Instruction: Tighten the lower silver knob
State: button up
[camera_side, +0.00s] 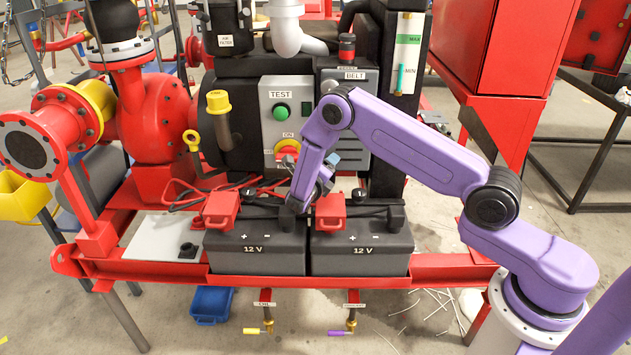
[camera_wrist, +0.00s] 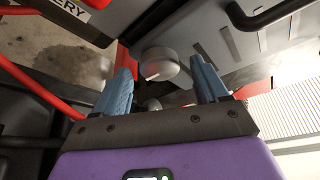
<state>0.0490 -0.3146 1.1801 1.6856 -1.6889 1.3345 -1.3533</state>
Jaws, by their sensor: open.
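A second, smaller-looking silver round part (camera_wrist: 153,104) shows nearer the gripper body, partly hidden. I cannot tell for sure which of the two is the lower silver knob. My gripper has blue fingers, spread apart, with nothing clasped between them. In the side view my gripper (camera_side: 326,164) is in front of the grey panel under the BELT label, and my arm hides the knobs there.
Two black 12 V batteries (camera_side: 255,250) with red terminal covers (camera_side: 222,209) stand below my gripper. The TEST panel (camera_side: 280,112), with a green button, is to the left. A red cabinet (camera_side: 500,45) stands right. Red cables lie by the batteries.

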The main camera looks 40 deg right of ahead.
jog(key=v, duration=1.6)
jog(key=shift+s+a, duration=0.2)
jog(key=shift+s, duration=0.05)
jog(key=shift+r, duration=0.1)
jog(key=s+r+m+g+y, duration=0.2)
jog(key=s+r+m+y, duration=0.2)
jog(key=s+m, duration=0.3)
jog(key=s+r+m+g+y, duration=0.2)
jog(key=s+r+m+y, duration=0.2)
jog(key=s, duration=1.2)
jog(key=s+d+r+m+g+y, duration=0.1)
jog(key=s+r+m+y, duration=0.3)
jog(key=s+m, duration=0.7)
jog(key=g+y, duration=0.1)
jog(key=y, duration=0.1)
jog(key=shift+s+r+m+y, duration=0.15)
jog(key=shift+s+m+y, duration=0.25)
